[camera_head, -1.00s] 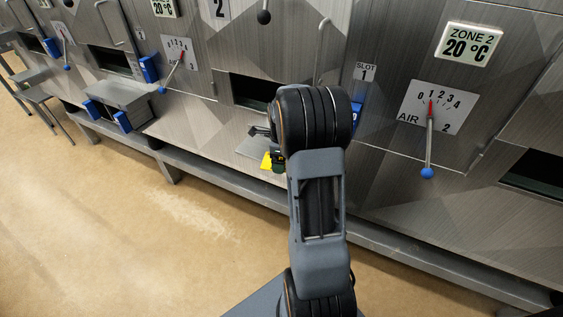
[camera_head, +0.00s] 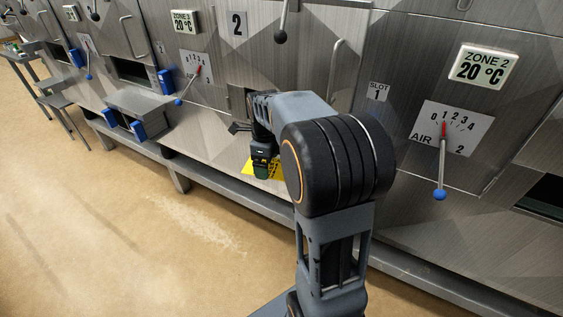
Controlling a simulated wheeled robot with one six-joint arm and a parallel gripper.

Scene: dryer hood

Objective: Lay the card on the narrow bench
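The yellow card (camera_head: 249,171) shows at the end of my arm, in front of the steel dryer front. My gripper (camera_head: 263,168) points down at the card, and its dark green tip overlaps the card's middle. It appears shut on the card, though the fingers are small and partly hidden. The card seems to be held just above or in front of the long low steel rail (camera_head: 230,191); the gap cannot be judged. A small narrow metal bench (camera_head: 62,101) stands at the far left, well away from my gripper.
A taller table (camera_head: 22,55) stands beyond the bench. A steel box with blue sides (camera_head: 140,102) juts from the dryer front between my gripper and the bench. Levers with blue knobs (camera_head: 439,194) stick out. The tan floor at left is clear.

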